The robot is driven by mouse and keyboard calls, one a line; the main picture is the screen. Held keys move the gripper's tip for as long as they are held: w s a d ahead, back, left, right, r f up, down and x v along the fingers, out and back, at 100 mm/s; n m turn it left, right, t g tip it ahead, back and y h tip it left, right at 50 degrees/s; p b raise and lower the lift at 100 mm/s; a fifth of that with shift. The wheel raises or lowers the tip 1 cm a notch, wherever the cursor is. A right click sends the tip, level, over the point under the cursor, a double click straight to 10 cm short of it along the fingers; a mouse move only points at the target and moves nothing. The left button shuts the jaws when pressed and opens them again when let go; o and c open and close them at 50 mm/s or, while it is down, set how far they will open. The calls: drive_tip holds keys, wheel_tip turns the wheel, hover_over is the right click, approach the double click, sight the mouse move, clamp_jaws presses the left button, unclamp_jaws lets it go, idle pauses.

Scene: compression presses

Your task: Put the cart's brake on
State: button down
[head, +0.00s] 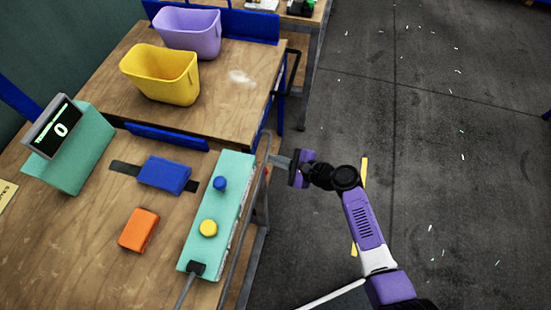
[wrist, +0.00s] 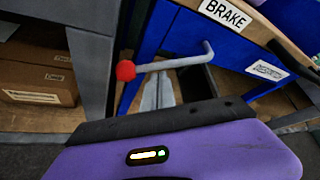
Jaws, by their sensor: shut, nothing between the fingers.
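The brake lever is a grey bent bar (wrist: 172,65) with a red knob (wrist: 126,70) at its left end, in the wrist view. It stands in front of blue cart panels (wrist: 225,47), below a white BRAKE label (wrist: 225,14). My gripper (head: 279,160) is at the cart's right side in the head view, pointing left. In the wrist view its grey fingers (wrist: 160,82) are together and empty, just below the bar and right of the knob. I cannot tell whether they touch the bar. The lever is not clear in the head view.
The cart's wooden top (head: 110,88) carries a yellow bin (head: 162,75) and a purple bin (head: 190,33). The bench in front holds a teal button box (head: 217,215), a blue block (head: 164,174) and an orange block (head: 139,230). Cardboard boxes (wrist: 38,85) sit at left. Floor at right is open.

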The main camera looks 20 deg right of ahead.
drive_tip(key=s+d+r+b, duration=0.1)
drive_tip(key=s+d, duration=0.5)
drive_tip(key=d, duration=0.1)
drive_tip(key=shift+s+r, duration=0.15)
drive_tip(key=shift+r, duration=0.1)
idle(0.6)
